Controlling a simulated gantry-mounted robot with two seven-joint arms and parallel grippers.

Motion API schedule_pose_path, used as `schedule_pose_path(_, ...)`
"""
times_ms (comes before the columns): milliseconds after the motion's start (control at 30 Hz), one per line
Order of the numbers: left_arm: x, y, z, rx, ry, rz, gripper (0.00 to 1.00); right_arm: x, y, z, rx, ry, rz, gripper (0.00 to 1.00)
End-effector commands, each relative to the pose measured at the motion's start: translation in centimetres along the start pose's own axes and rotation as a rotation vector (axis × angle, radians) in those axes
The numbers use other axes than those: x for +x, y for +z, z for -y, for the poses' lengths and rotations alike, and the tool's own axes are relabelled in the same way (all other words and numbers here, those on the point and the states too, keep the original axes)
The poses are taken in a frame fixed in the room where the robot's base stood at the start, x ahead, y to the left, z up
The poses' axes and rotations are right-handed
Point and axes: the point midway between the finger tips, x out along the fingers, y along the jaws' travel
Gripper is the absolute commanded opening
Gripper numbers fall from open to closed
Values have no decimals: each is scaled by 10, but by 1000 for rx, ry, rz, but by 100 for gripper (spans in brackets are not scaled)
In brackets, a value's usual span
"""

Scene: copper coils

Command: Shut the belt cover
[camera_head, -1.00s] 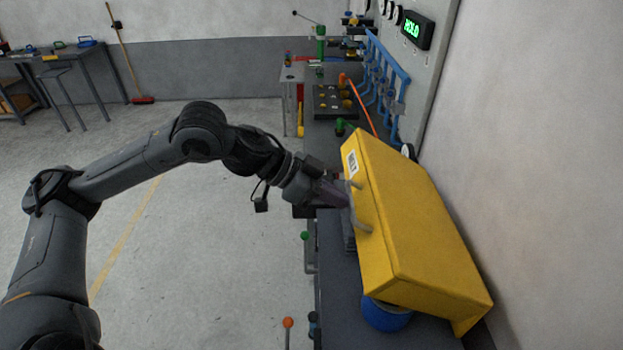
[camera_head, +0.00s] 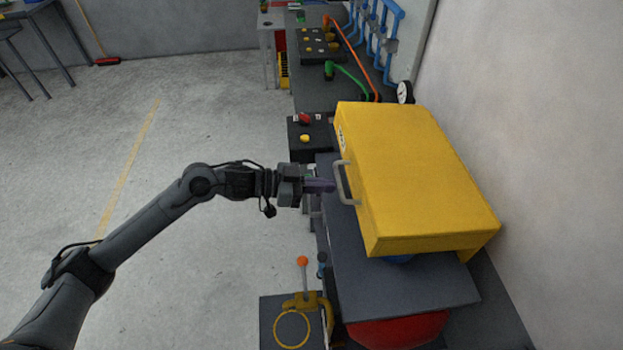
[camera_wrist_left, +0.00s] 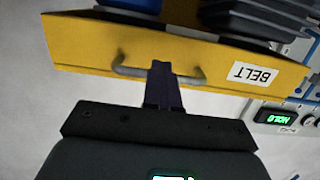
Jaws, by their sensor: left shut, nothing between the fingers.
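The yellow belt cover (camera_head: 420,165) sits over the dark bench at the right. A grey handle (camera_head: 345,184) is on its left-facing front. In the left wrist view the cover front (camera_wrist_left: 90,50) is upside down, with the handle (camera_wrist_left: 128,71) and a "BELT" label (camera_wrist_left: 264,73). A sliver of a blue drum (camera_head: 398,259) shows under the cover's near edge, so a gap is visible there. My left gripper (camera_head: 330,186) is shut and empty, its fingertips at the handle; I cannot tell whether they touch. My right gripper is out of view.
A dark plate (camera_head: 415,287) lies under the cover, above a red drum (camera_head: 400,330). A control box with red and yellow buttons (camera_head: 305,138) stands beyond my gripper. The wall (camera_head: 530,130) is close on the right. Open floor (camera_head: 170,140) is at the left.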

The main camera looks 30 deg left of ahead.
Motion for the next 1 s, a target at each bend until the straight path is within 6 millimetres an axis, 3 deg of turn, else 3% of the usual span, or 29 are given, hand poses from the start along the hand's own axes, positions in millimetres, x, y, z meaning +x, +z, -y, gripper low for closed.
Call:
schedule_pose_path(300,6,21,0,1,-1,-5,0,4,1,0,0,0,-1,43)
schedule_pose_path(767,6,21,-1,2,1,-6,0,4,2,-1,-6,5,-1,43)
schedule_pose_path(1000,-2,19,-2,1,8,-3,0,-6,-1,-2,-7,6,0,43)
